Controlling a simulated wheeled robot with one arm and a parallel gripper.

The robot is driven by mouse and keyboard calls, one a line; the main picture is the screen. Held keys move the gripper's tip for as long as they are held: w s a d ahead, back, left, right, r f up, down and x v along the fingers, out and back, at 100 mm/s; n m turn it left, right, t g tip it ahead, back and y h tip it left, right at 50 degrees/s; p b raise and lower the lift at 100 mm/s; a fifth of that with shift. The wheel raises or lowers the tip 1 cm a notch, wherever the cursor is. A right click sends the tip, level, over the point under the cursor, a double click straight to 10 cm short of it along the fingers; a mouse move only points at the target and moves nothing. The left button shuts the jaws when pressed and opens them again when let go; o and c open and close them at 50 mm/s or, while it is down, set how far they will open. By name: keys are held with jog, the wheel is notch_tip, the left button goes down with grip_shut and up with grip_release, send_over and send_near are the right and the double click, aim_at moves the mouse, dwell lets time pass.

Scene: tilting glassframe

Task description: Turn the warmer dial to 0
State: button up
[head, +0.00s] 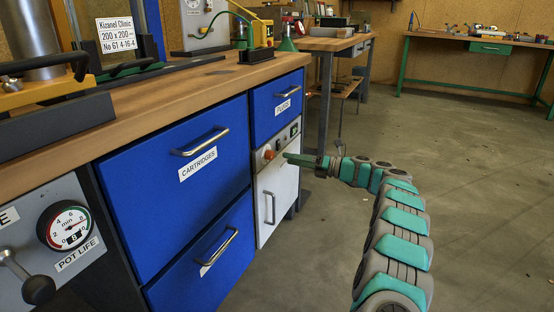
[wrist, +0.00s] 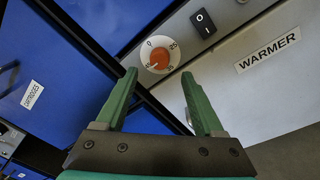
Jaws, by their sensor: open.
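The warmer dial (wrist: 159,57) is a round orange knob on a white scale plate, seen in the wrist view between and just beyond my fingertips. In the head view the dial (head: 269,155) is a small orange spot on the warmer's control strip. My gripper (wrist: 159,75) is open, its two green fingers to either side below the dial, holding nothing. In the head view my gripper (head: 288,156) reaches the strip from the right.
A black rocker switch (wrist: 203,23) marked 1 and 0 sits right of the dial. The white WARMER door (head: 277,200) with a metal handle is below. Blue drawers (head: 180,215) with protruding handles stand to the left. Open floor (head: 470,180) lies to the right.

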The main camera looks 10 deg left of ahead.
aim_at(273, 156)
jog(key=x, duration=0.5)
jog(key=shift+w+a, duration=0.15)
jog(key=shift+a, duration=0.25)
grip_shut()
